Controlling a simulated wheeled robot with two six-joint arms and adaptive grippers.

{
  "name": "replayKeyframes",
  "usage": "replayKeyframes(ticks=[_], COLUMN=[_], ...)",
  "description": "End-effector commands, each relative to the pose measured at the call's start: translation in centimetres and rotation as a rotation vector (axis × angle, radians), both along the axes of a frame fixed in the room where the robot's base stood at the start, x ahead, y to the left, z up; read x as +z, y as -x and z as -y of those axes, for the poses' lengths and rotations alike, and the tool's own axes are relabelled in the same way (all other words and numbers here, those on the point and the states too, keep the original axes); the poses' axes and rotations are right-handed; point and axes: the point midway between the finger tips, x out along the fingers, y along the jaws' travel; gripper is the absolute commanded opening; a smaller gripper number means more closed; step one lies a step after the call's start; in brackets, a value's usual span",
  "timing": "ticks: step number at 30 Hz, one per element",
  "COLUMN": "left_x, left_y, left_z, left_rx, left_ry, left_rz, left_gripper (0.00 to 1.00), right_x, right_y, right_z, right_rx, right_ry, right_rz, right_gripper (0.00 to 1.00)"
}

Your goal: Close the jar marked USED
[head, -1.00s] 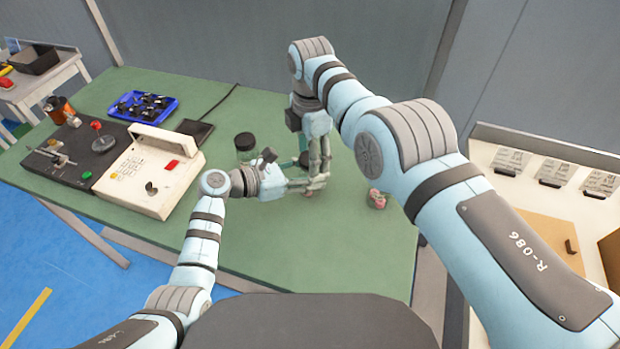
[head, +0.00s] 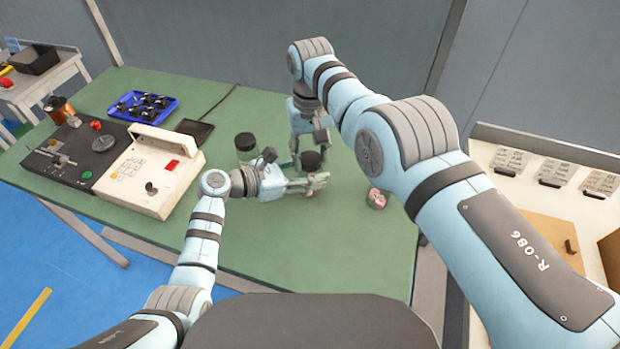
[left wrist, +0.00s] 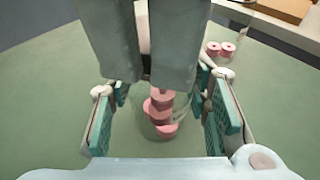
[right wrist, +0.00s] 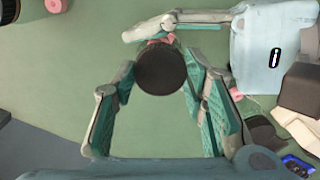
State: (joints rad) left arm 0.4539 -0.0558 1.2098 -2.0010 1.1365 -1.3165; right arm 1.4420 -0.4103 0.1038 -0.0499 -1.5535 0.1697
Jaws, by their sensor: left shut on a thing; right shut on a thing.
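A clear jar holding pink spools (left wrist: 160,112) stands between the fingers of my left gripper (head: 316,183), which is shut on it; the gripper also shows in the left wrist view (left wrist: 163,110). A round black lid (head: 311,159) is directly above this jar, with my right gripper (right wrist: 158,72) shut on its sides. The lid also shows in the right wrist view (right wrist: 160,71), with a bit of pink past its edge. I cannot tell whether the lid is seated on the rim. No label reading USED is legible.
Another jar with a black lid (head: 245,141) stands to the left. Loose pink spools (head: 377,198) are at the right. A cream keypad machine (head: 150,172) and a blue tray of black parts (head: 143,105) occupy the left side. The front of the green table is clear.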

Motion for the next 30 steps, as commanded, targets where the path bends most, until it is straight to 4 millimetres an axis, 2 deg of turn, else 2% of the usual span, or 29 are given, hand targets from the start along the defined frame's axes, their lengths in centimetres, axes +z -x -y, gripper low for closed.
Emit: replayKeyframes(ticks=[1,3,6,15,16,19,30], left_x=[-0.01,-0.01,-0.01,-0.01,-0.01,0.00,-0.01], left_y=[-0.05,-0.05,-0.05,-0.04,-0.04,-0.03,0.00], left_z=[-0.06,-0.06,-0.06,-0.07,-0.07,-0.06,-0.02], left_rx=[0.002,0.002,0.002,0.002,0.002,0.002,0.000], left_ry=[-0.001,-0.001,-0.001,-0.002,-0.002,-0.001,0.000], left_rz=[0.000,0.000,0.000,0.001,0.001,0.001,0.000], left_gripper=[0.00,0.00,0.00,0.00,0.00,0.00,0.00], right_x=[-0.06,-0.07,-0.07,-0.06,-0.06,-0.05,0.46], right_y=[0.03,0.02,0.01,-0.02,-0.02,-0.03,-0.07], right_z=[0.04,0.05,0.06,0.12,0.12,0.12,0.05], right_rx=[-0.159,-0.362,-0.527,-0.573,-0.573,-0.572,-0.570], right_ry=[0.001,0.001,0.001,0.002,0.002,0.002,0.000], right_rz=[-0.002,-0.003,-0.002,-0.002,-0.002,-0.001,0.000], right_gripper=[0.06,0.06,0.06,0.06,0.42,0.58,0.59])
